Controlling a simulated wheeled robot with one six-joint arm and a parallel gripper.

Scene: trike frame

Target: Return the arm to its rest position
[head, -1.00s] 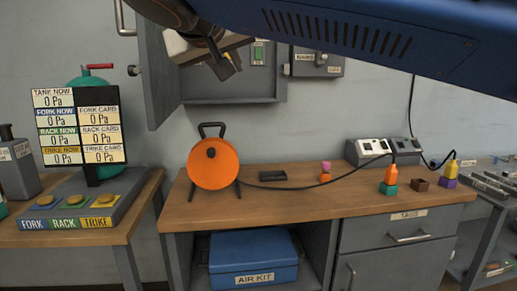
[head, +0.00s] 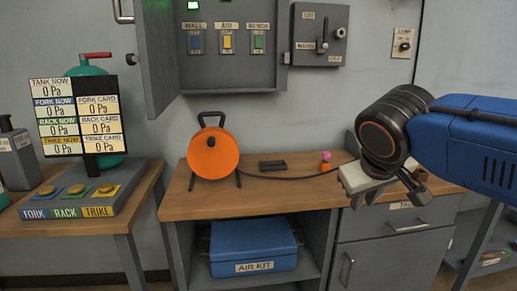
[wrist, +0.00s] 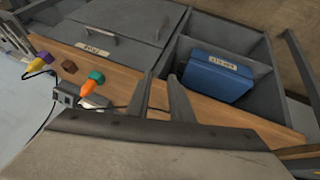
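My blue arm (head: 475,145) reaches in from the right edge of the head view, over the right part of the workbench. My gripper (head: 418,192) hangs at its end, below the black wrist joint, in front of the drawer cabinet. In the wrist view, the two grey fingers of my gripper (wrist: 160,88) stand apart with nothing held between them. Bench wood shows through the gap. The arm hides the right end of the bench in the head view.
An orange reel (head: 213,157) stands on the workbench (head: 262,200), with a blue air kit box (head: 252,249) on the shelf below. A display stand (head: 78,128) is at left. A switch cabinet (head: 228,75) with an open door is on the wall. Orange (wrist: 88,88) and yellow (wrist: 36,65) plugs show in the wrist view.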

